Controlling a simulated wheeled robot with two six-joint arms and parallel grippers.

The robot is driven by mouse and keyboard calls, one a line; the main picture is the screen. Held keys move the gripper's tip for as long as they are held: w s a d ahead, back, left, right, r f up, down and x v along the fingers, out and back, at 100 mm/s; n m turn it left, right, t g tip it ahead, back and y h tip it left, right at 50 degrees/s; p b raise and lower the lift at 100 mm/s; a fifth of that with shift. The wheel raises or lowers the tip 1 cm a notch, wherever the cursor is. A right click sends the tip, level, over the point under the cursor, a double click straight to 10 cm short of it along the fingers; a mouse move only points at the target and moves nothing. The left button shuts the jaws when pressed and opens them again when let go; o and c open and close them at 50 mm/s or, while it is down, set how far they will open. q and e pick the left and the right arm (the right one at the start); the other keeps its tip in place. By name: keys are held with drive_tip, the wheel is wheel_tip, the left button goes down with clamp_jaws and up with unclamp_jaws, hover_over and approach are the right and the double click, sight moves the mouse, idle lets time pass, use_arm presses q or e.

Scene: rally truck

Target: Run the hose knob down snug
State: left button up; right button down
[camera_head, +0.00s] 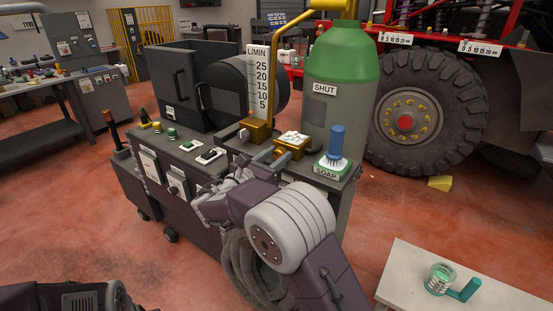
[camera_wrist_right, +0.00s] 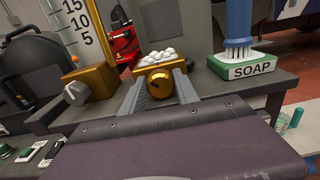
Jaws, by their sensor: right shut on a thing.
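The hose knob (camera_wrist_right: 160,83) is a round brass knob with a dark mark on its face. It sits on the front of a brass block (camera_wrist_right: 145,70), and white foam-like blobs (camera_wrist_right: 160,57) cover the block's top. My right gripper (camera_wrist_right: 157,88) is shut on the knob, one grey finger at each side. In the head view the right gripper (camera_head: 285,156) reaches the brass block from the front, at the cart's top edge. The knob's thread is hidden. My left gripper is not in view.
A second brass block (camera_wrist_right: 95,85) with a grey knob stands left, under the L/MIN scale (camera_head: 258,80). A green-topped cylinder (camera_head: 340,90) stands behind. A SOAP dish (camera_head: 331,166) with a blue brush (camera_head: 337,142) sits close on the right. A pale table (camera_head: 420,258) holds a green jar.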

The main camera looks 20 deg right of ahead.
drive_tip(key=m+b, duration=0.2)
drive_tip(key=m, duration=0.1)
drive_tip(key=shift+f, duration=0.4)
drive_tip(key=shift+s+r+m+b, duration=0.1)
drive_tip(key=shift+r+m+b, duration=0.05)
drive_tip(key=shift+m+b, duration=0.3)
drive_tip(key=shift+r, duration=0.15)
drive_tip(key=c, duration=0.9)
unclamp_jaws()
use_arm(q)
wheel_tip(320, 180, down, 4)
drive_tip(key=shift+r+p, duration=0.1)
drive_tip(key=shift+p, duration=0.2)
use_arm(e)
drive_tip(key=v, duration=0.9)
